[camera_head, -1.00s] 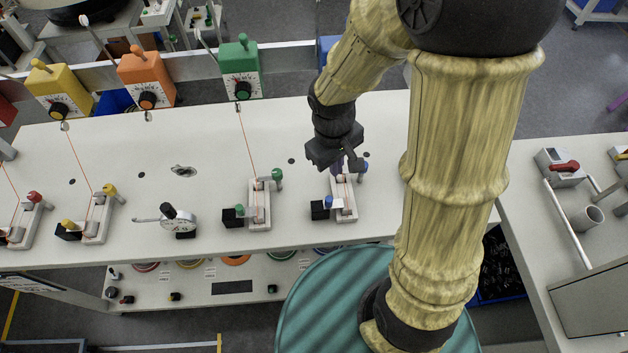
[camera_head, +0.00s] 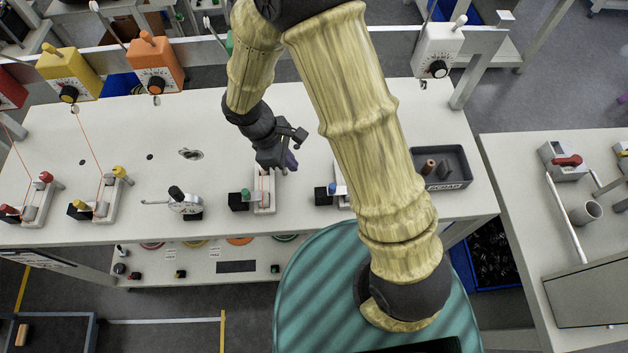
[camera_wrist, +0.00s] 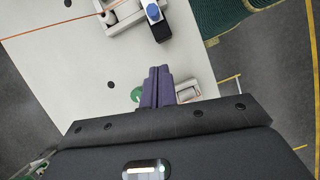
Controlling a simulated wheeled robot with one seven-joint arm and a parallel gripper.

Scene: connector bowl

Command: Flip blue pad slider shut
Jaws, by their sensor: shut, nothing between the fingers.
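The blue-marked slider unit stands on the bench, right of my gripper in the head view. In the wrist view the blue pad (camera_wrist: 153,12) is at the top edge, next to the black block, on a grey frame cut off by the picture. My gripper (camera_head: 291,162) is shut and empty, above the bench near the green-marked unit (camera_head: 264,190). Its purple fingertips (camera_wrist: 158,86) are together, apart from the blue pad. They partly cover the green knob (camera_wrist: 137,95).
A dark tray (camera_head: 463,165) lies at the right. A white meter box (camera_head: 438,48) is behind.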

